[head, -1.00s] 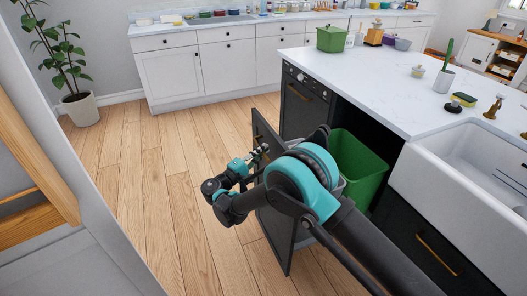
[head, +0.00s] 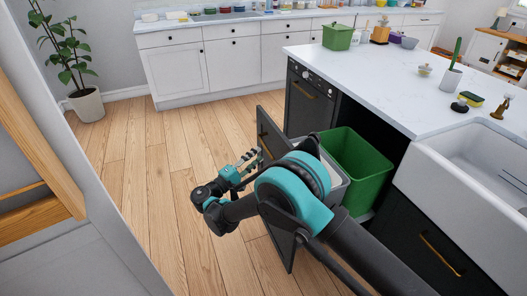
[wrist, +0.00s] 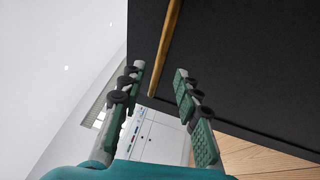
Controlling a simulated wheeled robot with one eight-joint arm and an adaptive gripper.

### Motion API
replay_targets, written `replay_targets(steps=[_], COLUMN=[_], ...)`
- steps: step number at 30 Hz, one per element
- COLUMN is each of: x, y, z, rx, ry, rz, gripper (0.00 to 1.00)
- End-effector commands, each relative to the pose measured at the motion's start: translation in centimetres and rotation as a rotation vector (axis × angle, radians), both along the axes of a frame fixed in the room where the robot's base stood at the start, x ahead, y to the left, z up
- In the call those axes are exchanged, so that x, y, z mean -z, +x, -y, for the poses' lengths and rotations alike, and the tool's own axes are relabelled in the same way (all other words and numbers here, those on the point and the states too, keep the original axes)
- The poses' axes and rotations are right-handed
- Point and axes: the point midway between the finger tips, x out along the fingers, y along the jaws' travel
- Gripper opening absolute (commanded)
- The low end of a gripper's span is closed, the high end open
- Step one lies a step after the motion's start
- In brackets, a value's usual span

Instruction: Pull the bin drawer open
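The bin drawer stands well out from the island, its dark front panel (head: 273,128) facing left. A green bin (head: 360,170) and a grey bin (head: 338,190), partly hidden by my arm, show behind the panel. My gripper (head: 254,158) is at the outer side of the panel, near its upper part. In the wrist view my gripper (wrist: 159,70) has its two fingers spread apart. The brass handle (wrist: 169,40) runs between the fingertips in that picture, with no finger clearly pressing on it. The exact gap to the handle cannot be told.
The white island countertop (head: 395,85) and sink (head: 480,160) are to the right. A dishwasher front (head: 310,100) is beyond the drawer. The wooden floor (head: 180,180) left of the drawer is clear. A potted plant (head: 87,105) stands at the far left.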

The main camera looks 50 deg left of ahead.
Motion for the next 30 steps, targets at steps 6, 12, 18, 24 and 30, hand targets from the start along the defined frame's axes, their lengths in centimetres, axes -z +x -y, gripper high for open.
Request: replay_targets(steps=[6, 12, 18, 24, 30], x=[0.7, 1.0, 1.1, 1.1, 1.0], y=[-4.0, -5.7, -5.9, -5.9, -5.9], z=[0.0, 0.0, 0.1, 0.1, 0.1], rx=[-0.001, 0.000, 0.001, 0.001, 0.001], ry=[0.000, -0.001, -0.001, -0.001, -0.001], rz=[0.000, 0.000, 0.000, 0.000, 0.000], gripper=[0.33, 0.33, 0.33, 0.33, 0.33])
